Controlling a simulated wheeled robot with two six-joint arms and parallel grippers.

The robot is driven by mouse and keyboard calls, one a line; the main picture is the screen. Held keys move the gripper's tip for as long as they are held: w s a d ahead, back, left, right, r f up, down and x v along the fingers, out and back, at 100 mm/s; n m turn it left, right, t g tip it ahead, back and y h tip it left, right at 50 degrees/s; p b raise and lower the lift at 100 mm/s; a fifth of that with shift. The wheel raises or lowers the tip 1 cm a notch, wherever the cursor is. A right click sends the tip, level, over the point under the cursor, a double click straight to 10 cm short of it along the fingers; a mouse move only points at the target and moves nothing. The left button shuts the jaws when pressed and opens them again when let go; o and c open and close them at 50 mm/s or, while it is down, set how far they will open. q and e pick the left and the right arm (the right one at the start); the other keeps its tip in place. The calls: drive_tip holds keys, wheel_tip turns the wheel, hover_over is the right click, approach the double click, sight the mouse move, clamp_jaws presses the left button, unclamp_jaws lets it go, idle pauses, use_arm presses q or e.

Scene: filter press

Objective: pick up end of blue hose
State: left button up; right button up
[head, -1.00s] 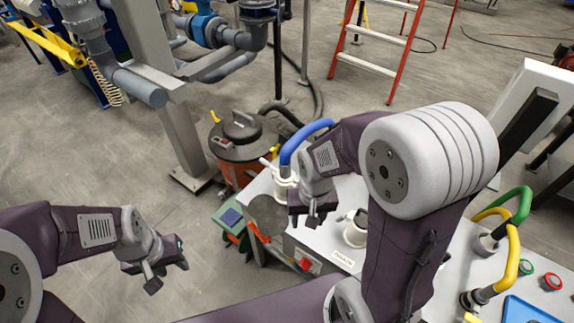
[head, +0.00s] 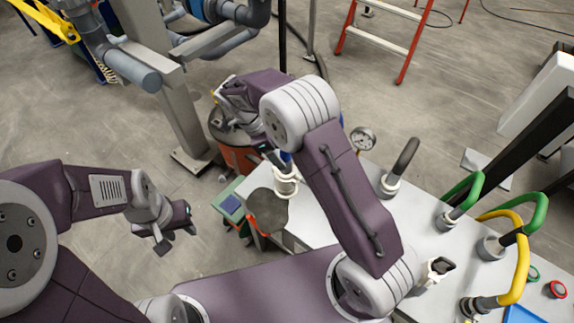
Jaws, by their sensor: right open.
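The blue hose (head: 286,156) is mostly hidden behind my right arm and gripper. Only a small blue part shows above a white fitting (head: 285,180) on the grey table. My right gripper (head: 268,150) is open beside this blue part, pointing down and partly hidden by its own arm. I cannot tell whether it touches the hose. My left gripper (head: 176,240) is open and empty over the floor at the left, well away from the hose.
The grey table (head: 320,215) carries a gauge (head: 363,139), a dark hose (head: 405,160), green hoses (head: 463,192) and a yellow hose (head: 520,265). An orange vacuum (head: 240,158) stands behind my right gripper. A red ladder (head: 385,40) stands farther back.

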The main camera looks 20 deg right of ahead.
sight(286, 162)
drive_tip(key=x, duration=0.6)
drive_tip(key=shift+w+d+f+p, duration=0.15)
drive_tip(key=shift+w+f+p, duration=0.15)
drive_tip(key=shift+f+p, duration=0.1)
clamp_jaws()
